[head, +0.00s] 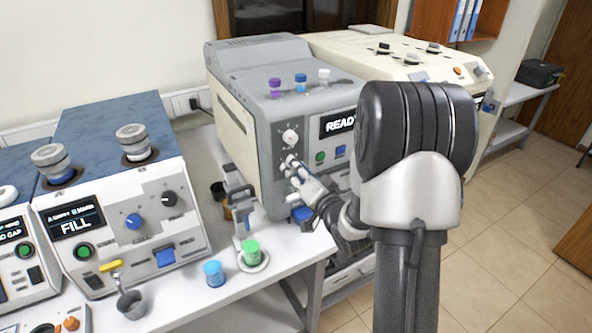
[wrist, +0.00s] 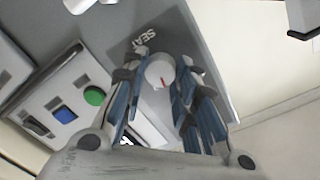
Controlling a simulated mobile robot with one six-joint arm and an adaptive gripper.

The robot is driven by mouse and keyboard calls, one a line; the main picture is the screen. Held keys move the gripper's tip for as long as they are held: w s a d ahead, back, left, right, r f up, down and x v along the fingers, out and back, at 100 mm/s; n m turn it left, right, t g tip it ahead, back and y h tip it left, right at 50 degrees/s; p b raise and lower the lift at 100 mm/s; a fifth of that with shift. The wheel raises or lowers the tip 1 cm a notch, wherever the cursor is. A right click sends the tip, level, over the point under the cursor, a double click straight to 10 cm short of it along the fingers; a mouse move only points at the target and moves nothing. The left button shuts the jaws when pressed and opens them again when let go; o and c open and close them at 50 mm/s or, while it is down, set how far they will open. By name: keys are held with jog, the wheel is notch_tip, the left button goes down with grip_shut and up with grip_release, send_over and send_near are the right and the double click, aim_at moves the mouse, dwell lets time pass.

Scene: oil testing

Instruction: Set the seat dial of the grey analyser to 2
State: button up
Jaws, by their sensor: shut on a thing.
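The grey analyser (head: 262,75) stands at the back of the bench, its screen (head: 338,123) showing "READ" with the rest hidden by my arm. Its lower white dial, the seat dial (head: 290,160), sits below another white dial (head: 290,137) on the front panel. In the wrist view the seat dial (wrist: 160,72) lies between my fingers, beside the label "SEAT", with a red mark on its face. My gripper (head: 296,172) is shut on this dial; it also shows in the wrist view (wrist: 162,80). The number the mark points to cannot be read.
Green (wrist: 94,96) and blue (wrist: 64,114) buttons lie near my fingers. Purple, blue and white-capped vials (head: 300,82) stand on the analyser. A white machine (head: 120,215) stands left, a cream one (head: 375,55) right.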

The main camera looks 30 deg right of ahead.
jog(key=m+p, duration=0.1)
jog(key=m, duration=0.5)
jog(key=shift+d+p, duration=0.1)
jog(key=shift+p, duration=0.25)
jog(key=shift+m, duration=0.3)
jog(key=o, duration=1)
jog(key=shift+o, duration=0.2)
jog(key=s, duration=0.7)
jog(key=shift+s, duration=0.25)
jog(key=shift+d+r, duration=0.1)
jog(key=shift+r, duration=0.05)
